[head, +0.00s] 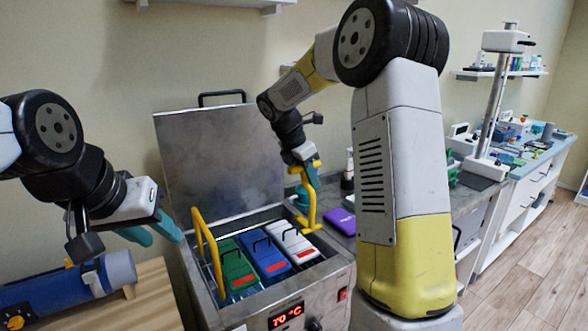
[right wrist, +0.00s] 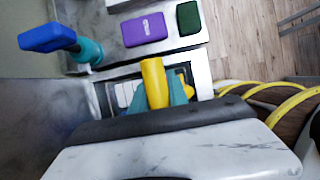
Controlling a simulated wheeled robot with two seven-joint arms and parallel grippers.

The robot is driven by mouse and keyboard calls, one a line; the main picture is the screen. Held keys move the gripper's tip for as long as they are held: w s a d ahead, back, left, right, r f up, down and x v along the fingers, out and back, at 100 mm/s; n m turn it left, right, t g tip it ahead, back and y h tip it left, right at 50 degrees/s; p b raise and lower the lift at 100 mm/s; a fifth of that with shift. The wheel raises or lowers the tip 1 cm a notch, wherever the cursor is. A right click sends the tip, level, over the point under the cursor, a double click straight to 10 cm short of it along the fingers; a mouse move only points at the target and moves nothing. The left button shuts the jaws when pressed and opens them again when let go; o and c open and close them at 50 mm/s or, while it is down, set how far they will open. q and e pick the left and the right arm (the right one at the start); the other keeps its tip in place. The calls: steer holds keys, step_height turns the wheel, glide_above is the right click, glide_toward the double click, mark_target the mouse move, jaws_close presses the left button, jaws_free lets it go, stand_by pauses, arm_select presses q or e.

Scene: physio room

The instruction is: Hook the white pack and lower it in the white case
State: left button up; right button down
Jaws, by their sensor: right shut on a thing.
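The white pack (head: 298,247) stands in the open steel bath (head: 336,262), at the right end of a row beside a blue pack (head: 265,257) and a green pack (head: 236,268). It has a dark wire loop on top and a red label. My right gripper (head: 306,170) is shut on a yellow hook tool (head: 308,206), which hangs by the bath's right back corner. In the right wrist view the tool (right wrist: 154,82) is between teal fingers. I cannot tell whether it touches the pack. My left gripper (head: 151,233) is open and empty, left of the bath. I cannot make out a white case.
A yellow arched handle (head: 206,250) rises at the bath's left side. The bath's lid (head: 222,155) stands open behind. A purple case (right wrist: 144,29) and a dark green case (right wrist: 189,18) lie on the counter. A blue cylinder (head: 65,286) lies on the wooden table (head: 150,300).

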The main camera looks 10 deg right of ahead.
steer(key=shift+f, duration=5.2)
steer(key=w+a, duration=0.2)
steer(key=w, duration=0.5)
steer(key=shift+w+a, duration=0.25)
steer(key=shift+a, duration=0.15)
steer(key=shift+r, duration=0.2)
steer(key=shift+r, duration=1.7)
